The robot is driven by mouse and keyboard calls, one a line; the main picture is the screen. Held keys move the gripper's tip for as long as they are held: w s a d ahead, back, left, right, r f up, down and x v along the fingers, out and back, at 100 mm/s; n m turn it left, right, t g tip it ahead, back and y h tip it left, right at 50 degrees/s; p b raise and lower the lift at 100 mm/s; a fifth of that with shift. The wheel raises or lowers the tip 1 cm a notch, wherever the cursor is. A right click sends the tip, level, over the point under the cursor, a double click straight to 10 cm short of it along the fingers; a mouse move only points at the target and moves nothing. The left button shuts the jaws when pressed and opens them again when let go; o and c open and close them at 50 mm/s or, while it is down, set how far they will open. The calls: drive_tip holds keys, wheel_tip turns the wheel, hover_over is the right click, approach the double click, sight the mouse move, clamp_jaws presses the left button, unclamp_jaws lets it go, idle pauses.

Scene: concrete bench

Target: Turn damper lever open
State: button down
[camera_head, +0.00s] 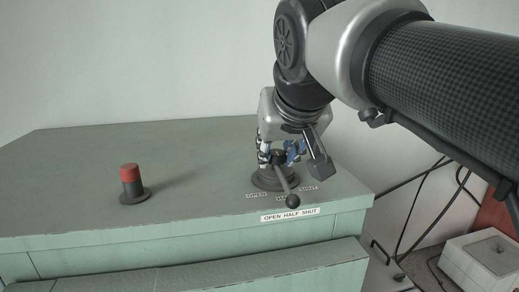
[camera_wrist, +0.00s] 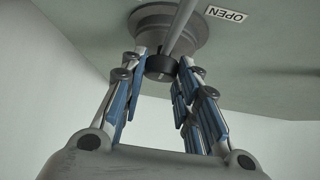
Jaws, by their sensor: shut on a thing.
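The damper lever (camera_head: 284,181) is a grey rod with a dark ball knob, on a round dark base (camera_head: 268,183) near the bench's front right. It points to the front, its knob over the HALF label (camera_head: 281,198), between OPEN (camera_head: 257,195) and SHUT (camera_head: 308,188). My gripper (camera_head: 278,157) comes down from above, its blue-padded fingers closed around the lever's hub. In the wrist view my gripper (camera_wrist: 157,75) has a finger on each side of the dark hub cap (camera_wrist: 161,68). The rod (camera_wrist: 181,25) runs up out of frame there; the knob is not visible.
A red-topped dark post (camera_head: 131,183) stands on the left of the green-grey bench (camera_head: 80,190). Black cables (camera_head: 415,215) and a pale block (camera_head: 485,262) are at the right. The bench between post and lever is clear.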

drive_tip(key=m+h, duration=0.1)
drive_tip(key=m, duration=0.1)
drive_tip(key=m+h, duration=0.2)
drive_tip(key=shift+a+m, duration=0.3)
drive_tip(key=shift+a, duration=0.05)
drive_tip(key=shift+w+a+m+g+h+p, duration=0.1)
drive_tip(key=shift+m+g+h+p, duration=0.2)
drive_tip(key=shift+m+g+h, duration=0.8)
drive_tip(key=shift+f+m+t+h, duration=0.1)
drive_tip(key=shift+m+t+h, duration=0.2)
drive_tip(key=shift+m+h, duration=0.3)
drive_tip(key=c, duration=1.2)
unclamp_jaws()
drive_tip(key=shift+c, duration=0.2)
drive_tip(key=v, duration=1.2)
drive_tip(key=shift+d, duration=0.25)
